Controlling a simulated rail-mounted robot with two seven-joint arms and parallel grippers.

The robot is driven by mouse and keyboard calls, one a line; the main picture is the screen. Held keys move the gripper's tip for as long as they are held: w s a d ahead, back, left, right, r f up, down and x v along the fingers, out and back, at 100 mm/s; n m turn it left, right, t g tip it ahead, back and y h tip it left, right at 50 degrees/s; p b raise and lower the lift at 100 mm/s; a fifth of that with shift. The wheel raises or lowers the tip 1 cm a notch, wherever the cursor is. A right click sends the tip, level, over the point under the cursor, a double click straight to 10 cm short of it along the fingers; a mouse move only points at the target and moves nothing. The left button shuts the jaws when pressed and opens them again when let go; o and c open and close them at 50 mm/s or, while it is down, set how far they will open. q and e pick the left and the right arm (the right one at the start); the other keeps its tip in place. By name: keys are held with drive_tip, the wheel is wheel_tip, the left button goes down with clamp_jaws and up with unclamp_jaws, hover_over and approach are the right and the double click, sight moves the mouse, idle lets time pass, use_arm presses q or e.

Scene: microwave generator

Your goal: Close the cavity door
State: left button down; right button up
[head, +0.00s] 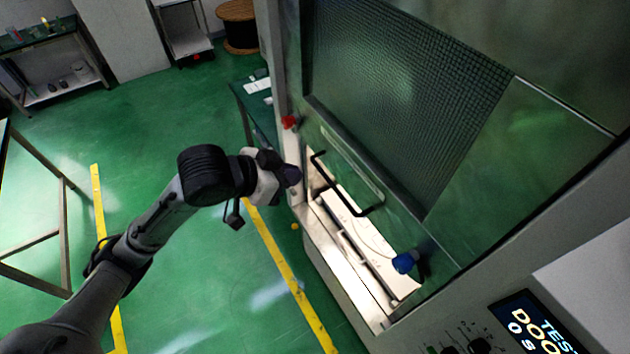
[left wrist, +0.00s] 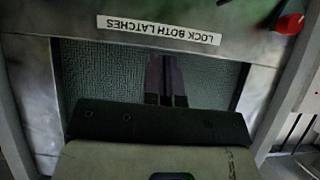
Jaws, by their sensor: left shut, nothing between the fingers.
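The cavity door (head: 400,110) is a large metal panel with a mesh window and a black bar handle (head: 357,213) near its lower edge. A bright lit gap into the cavity (head: 345,240) shows below the door's lower edge. A red latch knob (head: 289,122) is at the left and a blue latch knob (head: 404,262) at the lower right. My left gripper (head: 293,176) is shut and empty, in front of the left part of the opening, left of the handle. In the left wrist view its fingers (left wrist: 167,98) point at the mesh below a label reading "LOCK BOTH LATCHES" (left wrist: 158,30). My right gripper is not in view.
A control panel with a lit display (head: 538,325) and dark knobs is at the lower right. A dark-topped table (head: 248,100) stands just left of the machine. A metal frame (head: 62,235) stands at the far left.

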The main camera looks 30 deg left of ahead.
use_arm(q)
drive_tip(key=p, duration=0.3)
hover_over(328, 181)
drive_tip(key=s+d, duration=0.1)
drive_tip(key=s, duration=0.2)
wheel_tip(328, 181, down, 6)
drive_tip(key=r, duration=0.1)
wheel_tip(328, 181, down, 3)
drive_tip(key=shift+w+d+r+p, duration=0.1)
drive_tip(key=shift+d+r+p, duration=0.05)
drive_tip(key=shift+p, duration=0.15)
drive_tip(key=shift+w+f, duration=0.2)
drive_tip(key=shift+f, duration=0.65)
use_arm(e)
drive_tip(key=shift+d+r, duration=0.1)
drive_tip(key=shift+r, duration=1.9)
